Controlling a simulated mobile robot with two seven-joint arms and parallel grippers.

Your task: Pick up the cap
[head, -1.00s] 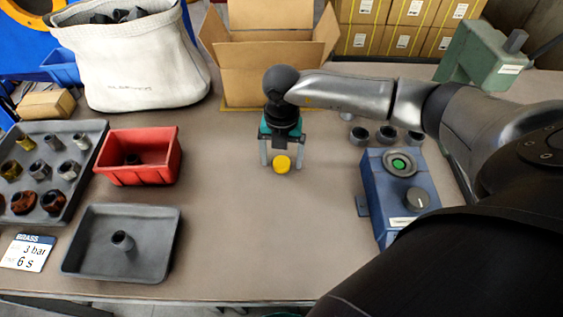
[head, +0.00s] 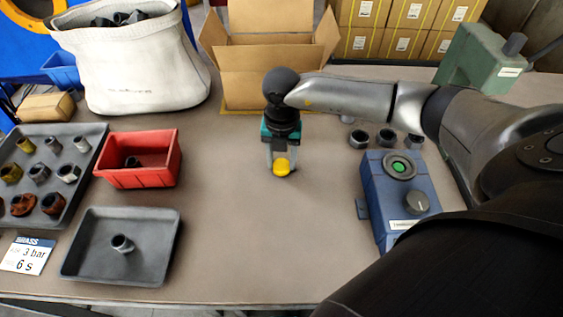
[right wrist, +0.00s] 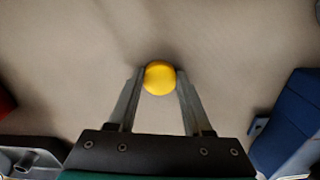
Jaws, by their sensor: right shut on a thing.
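The yellow cap (head: 282,167) is at the middle of the table, between the fingertips of my right gripper (head: 282,163). In the right wrist view the round cap (right wrist: 159,78) sits between the two finger ends, which touch it on both sides. My right gripper (right wrist: 160,88) is shut on the cap. The gripper points down, and I cannot tell whether the cap is clear of the table. My left gripper is not in view.
A blue control box (head: 398,195) with a green button stands to the right, with several dark rings (head: 386,137) behind it. A red bin (head: 140,172), a grey tray (head: 75,262) and a fittings tray (head: 88,137) stand left. An open cardboard box (head: 268,78) is behind.

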